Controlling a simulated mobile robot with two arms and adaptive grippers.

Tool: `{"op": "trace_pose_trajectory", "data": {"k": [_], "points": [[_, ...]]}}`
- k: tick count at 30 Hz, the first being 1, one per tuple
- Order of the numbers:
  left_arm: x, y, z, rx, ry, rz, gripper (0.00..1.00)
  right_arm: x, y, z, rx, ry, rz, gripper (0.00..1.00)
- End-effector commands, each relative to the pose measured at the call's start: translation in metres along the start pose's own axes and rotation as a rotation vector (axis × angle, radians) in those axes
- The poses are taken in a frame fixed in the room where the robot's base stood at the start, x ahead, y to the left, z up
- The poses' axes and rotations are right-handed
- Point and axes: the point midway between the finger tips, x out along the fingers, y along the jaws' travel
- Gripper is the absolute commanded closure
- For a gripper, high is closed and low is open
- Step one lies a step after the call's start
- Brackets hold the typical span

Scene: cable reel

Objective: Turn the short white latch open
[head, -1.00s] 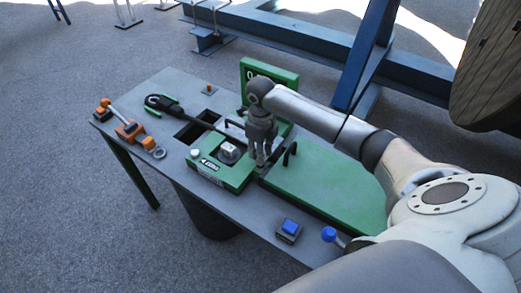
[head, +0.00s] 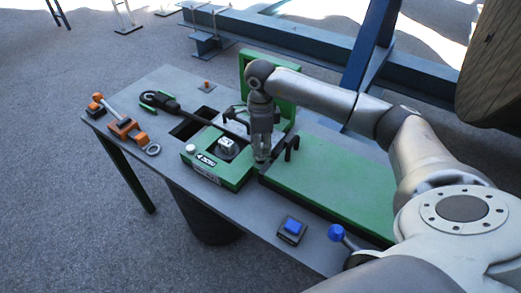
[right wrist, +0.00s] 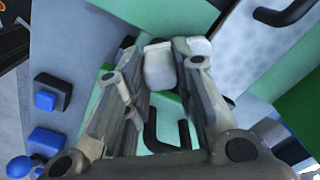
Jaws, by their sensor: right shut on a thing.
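My right gripper (head: 262,158) reaches down at the right edge of the green box (head: 232,182), beside a black handle. In the right wrist view, a small white block-like piece, seemingly the short white latch (right wrist: 160,66), sits between the fingertips of the right gripper (right wrist: 165,55). The gripper is shut on it. In the head view the fingers hide this piece, and its turn angle cannot be told. A second white part (right wrist: 200,46) shows just right of the fingertips. My left gripper is not in view.
A long green cover (head: 335,190) with a black handle (head: 291,147) lies to the right. A raised green panel (head: 283,88) stands behind. A blue button (head: 292,226) and a blue-knobbed lever (head: 337,233) are near the front edge. Orange tools (head: 125,128) lie left.

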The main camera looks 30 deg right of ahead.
Motion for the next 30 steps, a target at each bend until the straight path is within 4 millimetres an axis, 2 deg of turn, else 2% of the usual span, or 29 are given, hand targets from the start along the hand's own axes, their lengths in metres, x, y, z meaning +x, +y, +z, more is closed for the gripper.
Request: {"op": "trace_pose_trajectory", "data": {"k": [1,15,30], "points": [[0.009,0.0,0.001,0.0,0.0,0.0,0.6,0.003,-0.001,0.0,-0.042,-0.001,-0.004,0.99],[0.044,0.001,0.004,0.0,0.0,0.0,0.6,0.002,-0.001,0.0,-0.484,-0.001,-0.005,0.99],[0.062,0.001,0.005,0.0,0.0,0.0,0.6,0.0,-0.001,0.001,-0.805,-0.002,-0.003,0.99]]}}
